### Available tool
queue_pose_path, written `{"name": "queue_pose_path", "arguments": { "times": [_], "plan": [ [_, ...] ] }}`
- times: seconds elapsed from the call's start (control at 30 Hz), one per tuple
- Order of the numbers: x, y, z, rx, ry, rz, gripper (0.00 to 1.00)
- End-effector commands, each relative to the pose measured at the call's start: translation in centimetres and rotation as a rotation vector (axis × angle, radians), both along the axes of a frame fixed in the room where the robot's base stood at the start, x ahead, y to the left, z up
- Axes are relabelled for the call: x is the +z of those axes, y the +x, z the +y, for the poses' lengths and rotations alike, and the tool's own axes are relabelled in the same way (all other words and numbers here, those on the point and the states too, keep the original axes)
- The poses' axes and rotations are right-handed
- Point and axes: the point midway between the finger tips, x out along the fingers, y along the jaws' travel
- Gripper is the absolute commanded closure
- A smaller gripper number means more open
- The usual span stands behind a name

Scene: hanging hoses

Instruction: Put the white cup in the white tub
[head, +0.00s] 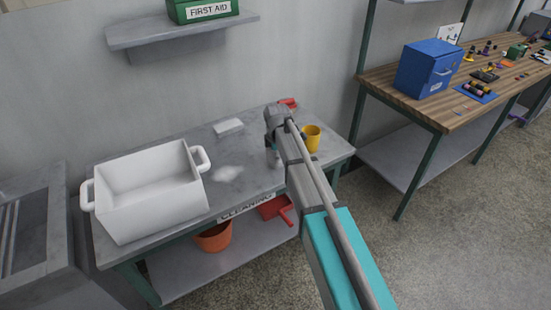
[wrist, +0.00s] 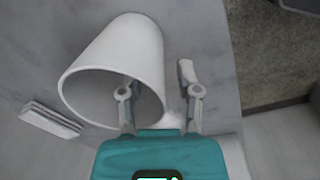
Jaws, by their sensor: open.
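The white cup (wrist: 122,55) is large in the wrist view, its open mouth facing my camera. My gripper (wrist: 158,98) is open there. Its left finger shows in front of or inside the cup's mouth, and its right finger is outside the cup's right wall. I cannot tell whether either finger touches it. In the head view my gripper (head: 274,159) points down over the right half of the grey bench; I cannot make out the white cup there. The white tub (head: 165,213), with two side handles, stands at the bench's left end. Its visible inside looks empty.
A yellow cup (head: 312,139) stands just right of my arm, and a red item (head: 288,103) lies behind it. A white block (head: 228,127) and a pale patch (head: 227,173) lie between tub and gripper. A wall shelf (head: 180,34) overhangs the back.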

Motion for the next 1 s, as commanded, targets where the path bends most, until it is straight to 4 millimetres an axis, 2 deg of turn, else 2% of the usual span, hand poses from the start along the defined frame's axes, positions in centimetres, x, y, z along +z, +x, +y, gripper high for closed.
{"name": "queue_pose_path", "arguments": {
  "times": [0.47,0.7,1.0],
  "plan": [
    [0.04,0.00,0.00,0.000,0.000,0.000,0.56],
    [0.04,0.00,0.01,0.000,0.000,0.000,1.00],
    [0.04,-0.02,0.07,0.001,0.000,0.000,1.00]
  ]
}}
